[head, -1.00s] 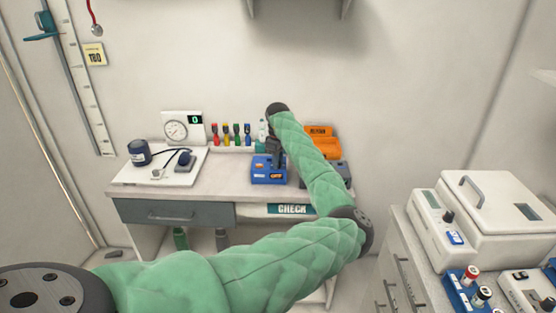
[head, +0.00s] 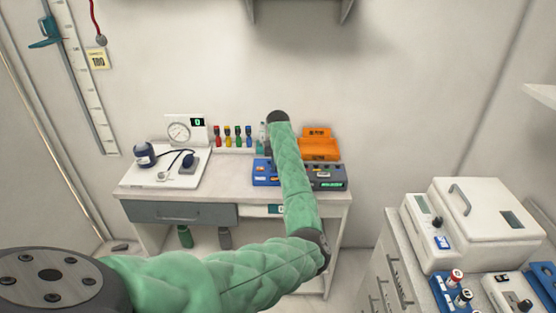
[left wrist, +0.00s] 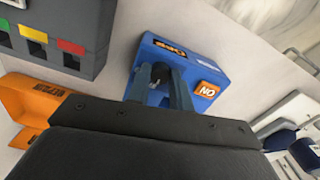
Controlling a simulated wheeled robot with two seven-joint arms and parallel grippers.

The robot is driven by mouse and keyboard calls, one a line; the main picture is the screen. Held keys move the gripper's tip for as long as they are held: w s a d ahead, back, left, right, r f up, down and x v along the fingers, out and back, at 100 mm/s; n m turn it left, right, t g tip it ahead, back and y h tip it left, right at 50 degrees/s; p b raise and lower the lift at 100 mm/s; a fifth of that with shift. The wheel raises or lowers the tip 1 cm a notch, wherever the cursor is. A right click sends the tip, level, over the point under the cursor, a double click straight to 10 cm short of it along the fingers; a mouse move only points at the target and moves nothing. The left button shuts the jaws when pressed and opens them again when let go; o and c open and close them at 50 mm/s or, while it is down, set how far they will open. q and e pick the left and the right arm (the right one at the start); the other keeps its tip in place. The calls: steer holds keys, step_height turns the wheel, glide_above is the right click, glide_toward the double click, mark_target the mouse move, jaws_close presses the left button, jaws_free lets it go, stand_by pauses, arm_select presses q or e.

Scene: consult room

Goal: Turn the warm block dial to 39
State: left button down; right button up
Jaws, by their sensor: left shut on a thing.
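The left wrist view shows my left gripper (left wrist: 162,90) with its fingers down at a blue box (left wrist: 218,62). The box carries orange labels, one reading ON upside down. The gripper is shut on a small part of this box, mostly hidden between the fingers. In the head view the blue box (head: 264,172) is half hidden behind my left arm. A white lidded device (head: 475,222) on the right-hand cabinet has a small display and a dark dial (head: 437,222); I cannot read its value or tell whether it is the warm block. My right gripper is not in view.
A grey box (head: 328,183) with a green display and an orange bin (head: 320,150) stand right of the blue box. A blue vial rack (head: 447,294) and another dialled device (head: 512,292) sit on the cabinet.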

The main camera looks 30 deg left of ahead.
arm_select(q)
steer(key=shift+r+m+p, duration=0.25)
steer(key=shift+m+p, duration=0.3)
steer(key=shift+m, duration=0.25)
steer(key=shift+m+p, duration=0.35)
steer(key=shift+m, duration=0.05)
steer(key=shift+m+p, duration=0.8)
steer(key=shift+m, duration=0.4)
steer(key=shift+m+p, duration=0.35)
steer(key=shift+m, duration=0.55)
steer(key=m, duration=0.2)
steer(key=shift+a+f+m, duration=0.1)
steer(key=shift+f+m, duration=0.05)
steer(key=shift+m, duration=1.85)
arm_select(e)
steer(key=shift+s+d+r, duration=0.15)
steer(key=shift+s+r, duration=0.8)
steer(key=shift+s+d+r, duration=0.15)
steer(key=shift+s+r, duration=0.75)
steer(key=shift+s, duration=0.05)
arm_select(q)
steer(key=shift+w, duration=0.1)
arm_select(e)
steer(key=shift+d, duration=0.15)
arm_select(q)
steer(key=c, duration=1.3)
jaws_free()
